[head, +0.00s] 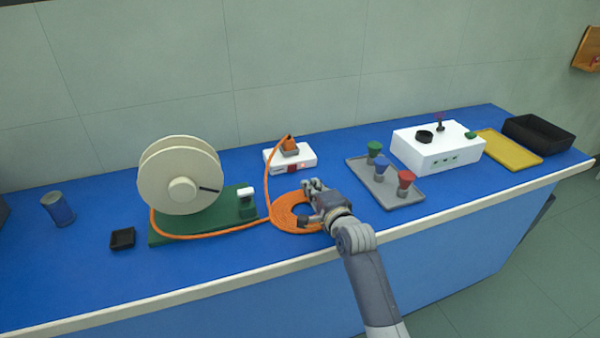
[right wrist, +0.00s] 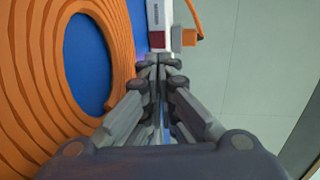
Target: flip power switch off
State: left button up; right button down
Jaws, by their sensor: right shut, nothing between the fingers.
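A white power box (head: 278,160) stands on the blue bench near the wall, with an orange plug (head: 290,145) on top. A red switch (head: 304,165) sits at its front right. In the right wrist view the white box (right wrist: 155,12) and the red switch (right wrist: 158,40) are just beyond the fingertips. My right gripper (head: 309,186) is shut and empty, over the edge of the orange cable coil in front of the box. In the right wrist view its fingertips (right wrist: 156,62) are together, pointing at the switch; contact cannot be told. My left gripper is not in view.
The orange cable coil (head: 282,215) lies under my gripper and its cable runs to a cream reel (head: 165,175) on a green base. A grey tray (head: 400,196) with coloured funnels and a white instrument (head: 430,155) stand to the right.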

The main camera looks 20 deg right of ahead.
aim_at(296, 167)
jog(key=w, duration=0.3)
jog(key=w+f, duration=0.1)
jog(key=w, duration=0.5)
jog(key=shift+w+a+f, duration=0.15)
jog(key=shift+w+f, duration=0.1)
jog(key=shift+f, duration=0.05)
